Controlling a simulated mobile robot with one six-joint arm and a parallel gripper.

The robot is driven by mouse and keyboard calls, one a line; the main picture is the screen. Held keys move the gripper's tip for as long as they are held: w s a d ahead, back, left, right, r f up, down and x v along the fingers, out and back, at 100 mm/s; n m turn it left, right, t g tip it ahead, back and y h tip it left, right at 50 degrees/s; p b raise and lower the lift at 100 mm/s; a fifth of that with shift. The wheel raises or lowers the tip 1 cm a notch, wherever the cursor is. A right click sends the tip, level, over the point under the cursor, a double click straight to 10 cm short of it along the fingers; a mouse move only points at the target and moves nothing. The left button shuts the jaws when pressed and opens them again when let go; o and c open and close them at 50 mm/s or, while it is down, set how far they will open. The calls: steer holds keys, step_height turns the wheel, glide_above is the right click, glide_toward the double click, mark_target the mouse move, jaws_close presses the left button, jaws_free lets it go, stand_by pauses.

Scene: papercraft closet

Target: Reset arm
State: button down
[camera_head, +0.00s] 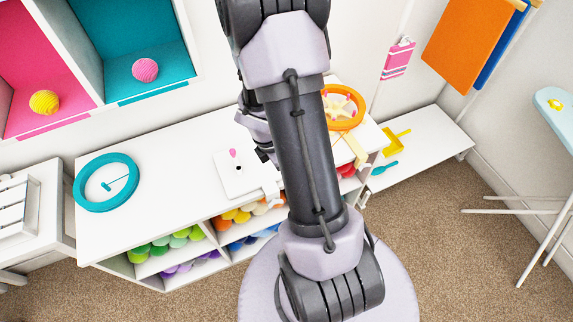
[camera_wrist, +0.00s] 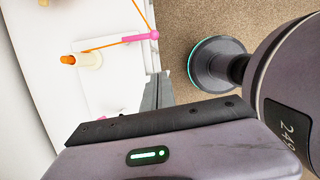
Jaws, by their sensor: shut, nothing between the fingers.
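My arm rises through the middle of the head view and hides part of the white cabinet top. My gripper (camera_head: 265,155) shows only partly there, as dark parts at the left edge of the arm above the cabinet. In the wrist view my gripper (camera_wrist: 156,90) has its grey fingers together with nothing between them. The fingers appear near the edge between the white surface and the brown carpet; I cannot tell their height.
The white cabinet (camera_head: 140,220) carries a teal ring (camera_head: 78,185), a white board (camera_head: 240,180) and an orange ring (camera_head: 357,118). Coloured rolls fill its lower shelves. A pink rod (camera_wrist: 140,38) and a cream cylinder (camera_wrist: 90,60) lie near the fingers.

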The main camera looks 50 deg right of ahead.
stand_by(0.3)
steer(key=w+a+r+m+t+b, duration=0.1)
steer(key=a+r+m+t+b, duration=0.35)
steer(key=a+r+m, duration=0.85)
steer(key=s+a+r+m+t+y+b, duration=0.2)
steer(key=s+a+r+m+y+b, duration=0.2)
steer(key=s+a+r, duration=0.3)
steer(key=a+m, duration=0.1)
steer(key=a, duration=0.4)
steer(key=shift+a+r+m, duration=0.15)
steer(key=shift+a+m, duration=0.05)
steer(key=shift+m, duration=0.2)
